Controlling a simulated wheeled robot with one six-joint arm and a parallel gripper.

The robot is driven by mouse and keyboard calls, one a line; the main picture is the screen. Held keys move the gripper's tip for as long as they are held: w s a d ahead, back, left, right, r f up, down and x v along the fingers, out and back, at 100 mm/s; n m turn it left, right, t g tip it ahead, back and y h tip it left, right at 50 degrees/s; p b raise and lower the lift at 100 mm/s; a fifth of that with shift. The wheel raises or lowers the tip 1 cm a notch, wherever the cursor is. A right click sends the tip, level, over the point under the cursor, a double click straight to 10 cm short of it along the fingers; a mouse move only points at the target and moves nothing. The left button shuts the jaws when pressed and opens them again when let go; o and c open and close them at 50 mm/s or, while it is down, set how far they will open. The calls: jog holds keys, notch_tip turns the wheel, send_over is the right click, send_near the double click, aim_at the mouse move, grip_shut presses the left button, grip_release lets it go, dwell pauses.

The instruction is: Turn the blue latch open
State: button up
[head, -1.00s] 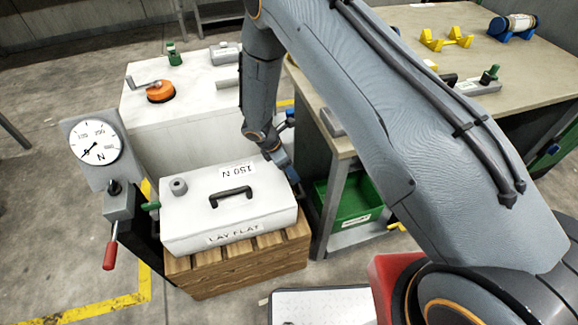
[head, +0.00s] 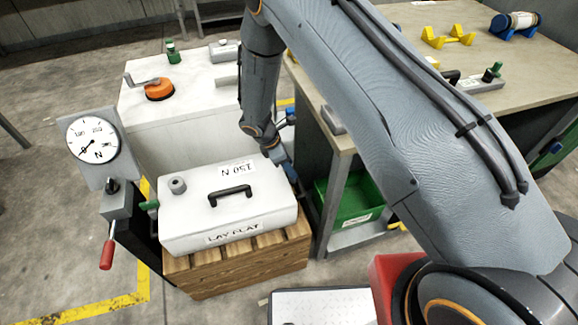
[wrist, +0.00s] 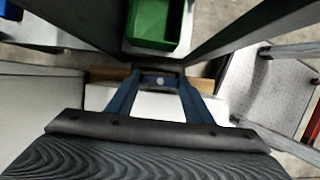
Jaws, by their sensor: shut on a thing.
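My gripper (head: 291,178) reaches down at the right end of a white case (head: 205,225) in the head view. In the wrist view its two blue fingers (wrist: 160,82) close in on a small part with a pale round spot. I take this part to be the blue latch (wrist: 160,80); the fingers hide most of it, so its turn angle cannot be told. In the head view the fingertips and the latch cannot be told apart. The case has a black handle (head: 230,194) and a "LAY FLAT" label.
The case lies on a wooden crate (head: 240,262). A workbench (head: 440,80) stands close on the right, with a green bin (head: 345,222) under it; the bin also shows in the wrist view (wrist: 153,25). A gauge (head: 91,138) with a red-handled lever stands left.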

jog(key=o, duration=1.1)
jog(key=shift+c, duration=0.2)
jog(key=shift+r, duration=0.1)
jog(key=b+v, duration=0.1)
jog(key=v, duration=0.6)
jog(key=shift+r, duration=0.3)
jog(key=shift+s+a, duration=0.1)
jog(key=shift+a, duration=0.05)
